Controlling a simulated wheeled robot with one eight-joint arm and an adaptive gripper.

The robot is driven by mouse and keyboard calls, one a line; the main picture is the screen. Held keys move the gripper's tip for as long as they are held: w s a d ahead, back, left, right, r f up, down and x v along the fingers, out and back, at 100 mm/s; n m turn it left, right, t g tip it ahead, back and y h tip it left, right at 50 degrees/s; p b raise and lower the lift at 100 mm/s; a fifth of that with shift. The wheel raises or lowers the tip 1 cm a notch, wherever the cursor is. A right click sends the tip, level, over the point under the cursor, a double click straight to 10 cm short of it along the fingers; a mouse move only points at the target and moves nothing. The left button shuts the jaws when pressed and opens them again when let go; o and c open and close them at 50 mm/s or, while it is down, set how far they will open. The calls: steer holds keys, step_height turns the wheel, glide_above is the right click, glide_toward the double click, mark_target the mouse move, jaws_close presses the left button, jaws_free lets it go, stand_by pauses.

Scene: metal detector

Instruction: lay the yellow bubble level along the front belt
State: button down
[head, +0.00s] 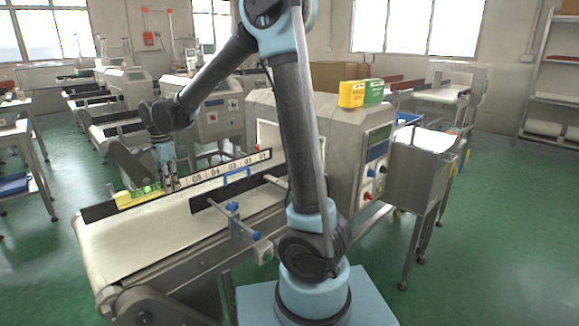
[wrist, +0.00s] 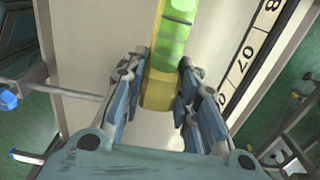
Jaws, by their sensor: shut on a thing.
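The yellow bubble level (head: 137,196) has green vials and shows at the far side of the front belt in the head view. In the wrist view the level (wrist: 158,92) runs up out of the top edge, its near end between my fingers. My gripper (head: 169,182) points down over the front belt (head: 140,238) and is shut on the level. In the wrist view my gripper (wrist: 156,90) has a finger on each side of it. The level lies roughly lengthwise with the belt. I cannot tell whether it touches the belt.
A numbered dark rail (head: 228,166) lines the belt's far side. A shorter dark rail (head: 212,198) with blue knobs stands at the near side. The detector housing (head: 345,130) carries a yellow box (head: 351,94) and a green box (head: 373,91). The belt's left part is clear.

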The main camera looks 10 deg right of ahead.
mark_target(176, 214)
steer(key=shift+f, duration=5.1)
steer(key=c, duration=1.2)
jaws_free()
steer(key=shift+c, duration=0.2)
